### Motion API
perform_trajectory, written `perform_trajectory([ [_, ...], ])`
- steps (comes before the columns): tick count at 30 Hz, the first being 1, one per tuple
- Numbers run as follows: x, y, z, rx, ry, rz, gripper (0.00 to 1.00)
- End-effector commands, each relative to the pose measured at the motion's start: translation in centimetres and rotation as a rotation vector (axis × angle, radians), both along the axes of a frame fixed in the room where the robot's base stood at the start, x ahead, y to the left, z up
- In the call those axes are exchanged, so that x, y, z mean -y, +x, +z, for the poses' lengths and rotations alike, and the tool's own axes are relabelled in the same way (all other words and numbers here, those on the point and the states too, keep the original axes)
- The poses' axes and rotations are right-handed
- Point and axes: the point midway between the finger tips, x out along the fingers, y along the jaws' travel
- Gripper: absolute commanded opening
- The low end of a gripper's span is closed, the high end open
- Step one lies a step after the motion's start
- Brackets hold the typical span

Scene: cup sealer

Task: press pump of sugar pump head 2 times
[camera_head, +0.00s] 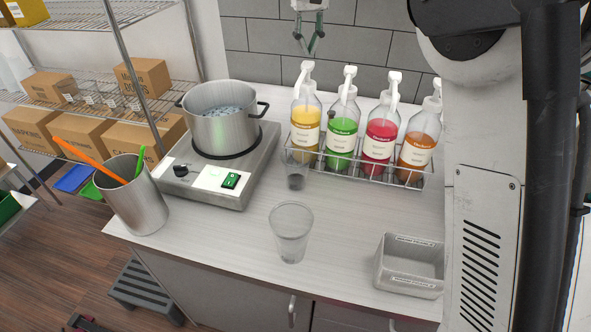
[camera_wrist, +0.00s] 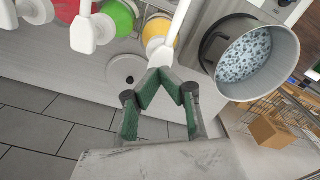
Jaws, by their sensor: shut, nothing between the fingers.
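Four pump bottles stand in a wire rack (camera_head: 345,170): yellow (camera_head: 306,125), green (camera_head: 341,130), red (camera_head: 380,132) and orange (camera_head: 418,145), each with a white pump head. Their labels are too small to read, so I cannot tell which holds sugar. My gripper (camera_head: 311,53) is shut and empty, above and behind the yellow bottle's pump head (camera_head: 304,72). In the wrist view, my gripper's closed fingertips (camera_wrist: 164,76) point at the yellow bottle's pump head (camera_wrist: 161,52) and overlap its lower edge; contact is unclear.
Another clear cup (camera_head: 291,232) stands on the open counter (camera_head: 235,240). A pot (camera_head: 221,125) sits on a hot plate (camera_head: 215,185) to the left. A utensil cup (camera_head: 135,205) and a grey box (camera_head: 408,268) flank the front. A tiled wall (camera_head: 265,55) stands behind the bottles.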

Motion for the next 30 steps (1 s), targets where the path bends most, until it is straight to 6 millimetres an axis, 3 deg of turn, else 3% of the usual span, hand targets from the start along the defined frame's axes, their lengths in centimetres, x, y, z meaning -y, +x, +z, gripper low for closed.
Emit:
perform_trajectory([
  [30, 0.0, 0.0, -3.2, 0.000, 0.000, 0.000, 0.00],
])
